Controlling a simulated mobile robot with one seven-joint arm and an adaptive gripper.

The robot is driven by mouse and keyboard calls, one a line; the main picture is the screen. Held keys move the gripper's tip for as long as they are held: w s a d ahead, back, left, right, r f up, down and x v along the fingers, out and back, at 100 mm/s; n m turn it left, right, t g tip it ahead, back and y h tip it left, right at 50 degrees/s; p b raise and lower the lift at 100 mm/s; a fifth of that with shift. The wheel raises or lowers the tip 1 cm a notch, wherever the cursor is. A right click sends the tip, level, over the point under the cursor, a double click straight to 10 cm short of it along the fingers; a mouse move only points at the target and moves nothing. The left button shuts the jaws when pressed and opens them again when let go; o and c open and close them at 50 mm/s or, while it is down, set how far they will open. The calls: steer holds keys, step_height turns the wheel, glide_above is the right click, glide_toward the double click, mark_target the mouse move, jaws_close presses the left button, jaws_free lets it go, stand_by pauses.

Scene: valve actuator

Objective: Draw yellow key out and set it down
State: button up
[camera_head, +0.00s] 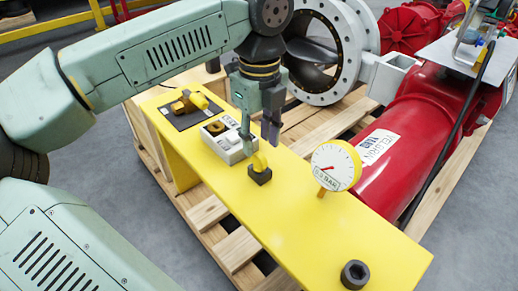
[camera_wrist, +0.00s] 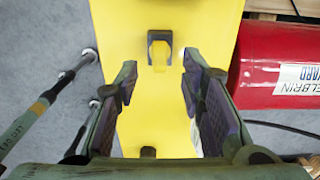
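The yellow key (camera_head: 260,161) stands in a small black socket block (camera_head: 260,176) on the yellow bench (camera_head: 300,216). In the wrist view the yellow key (camera_wrist: 159,53) shows as a short yellow tab in the black block (camera_wrist: 160,37), ahead of my fingers. My gripper (camera_head: 259,147) points down just above the key in the head view. In the wrist view my gripper (camera_wrist: 161,68) is open, with one finger on each side and nothing between them. The gap between fingertips and key is hard to judge.
A white-faced gauge (camera_head: 336,166) stands close to the right of the key. A white switch box (camera_head: 226,138) and a black plate with a yellow handle (camera_head: 190,107) lie behind. A black socket piece (camera_head: 354,274) sits at the bench's front end. A red cylinder (camera_head: 425,150) lies to the right.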

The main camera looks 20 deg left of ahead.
steer(key=shift+r, duration=1.4)
